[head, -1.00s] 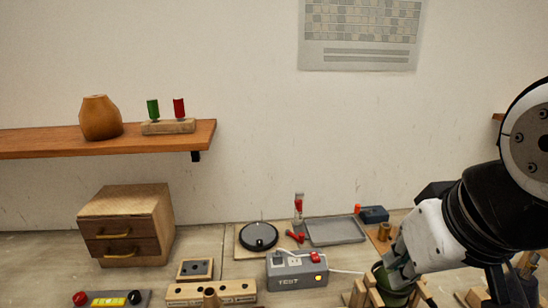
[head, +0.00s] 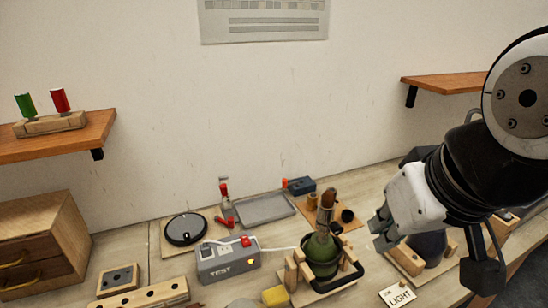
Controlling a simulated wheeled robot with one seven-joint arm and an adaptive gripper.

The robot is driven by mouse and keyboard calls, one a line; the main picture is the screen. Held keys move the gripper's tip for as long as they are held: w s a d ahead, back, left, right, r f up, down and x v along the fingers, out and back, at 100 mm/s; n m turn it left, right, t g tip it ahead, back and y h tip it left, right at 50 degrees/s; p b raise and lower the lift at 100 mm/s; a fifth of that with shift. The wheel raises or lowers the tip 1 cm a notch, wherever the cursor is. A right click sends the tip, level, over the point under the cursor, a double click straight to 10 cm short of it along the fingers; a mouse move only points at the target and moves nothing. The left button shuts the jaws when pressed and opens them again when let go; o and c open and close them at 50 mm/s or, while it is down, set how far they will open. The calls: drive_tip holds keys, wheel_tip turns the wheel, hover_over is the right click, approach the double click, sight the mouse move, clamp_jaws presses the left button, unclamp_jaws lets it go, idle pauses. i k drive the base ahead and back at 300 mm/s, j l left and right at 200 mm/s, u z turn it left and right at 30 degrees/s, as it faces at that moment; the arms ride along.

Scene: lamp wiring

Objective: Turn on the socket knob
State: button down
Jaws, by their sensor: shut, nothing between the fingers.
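A green lamp body (head: 321,256) stands upright in a wooden cradle (head: 291,272) right of centre. A copper-brown socket (head: 327,198) tops its neck. A dark round knob-like piece (head: 347,215) shows just right of the socket; I cannot tell whether it is on the socket or behind it. My gripper (head: 377,233) is shut and empty, to the right of the lamp, with a visible gap between them in the picture. A white cord (head: 279,249) runs from the lamp's side to the grey TEST box (head: 228,262), which has a red piece on top and a small yellow spot.
A grey tray (head: 265,208), a black round disc (head: 186,229) and red-handled tools (head: 225,221) lie behind the box. A second wooden cradle (head: 405,258) and a LIGHT card (head: 397,295) are at right. A yellow block (head: 275,296) is in front. A shelf (head: 445,83) hangs upper right.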

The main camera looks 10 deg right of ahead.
sight(335, 227)
drive_tip(key=k+j+z, duration=0.1)
drive_tip(key=k, duration=0.95)
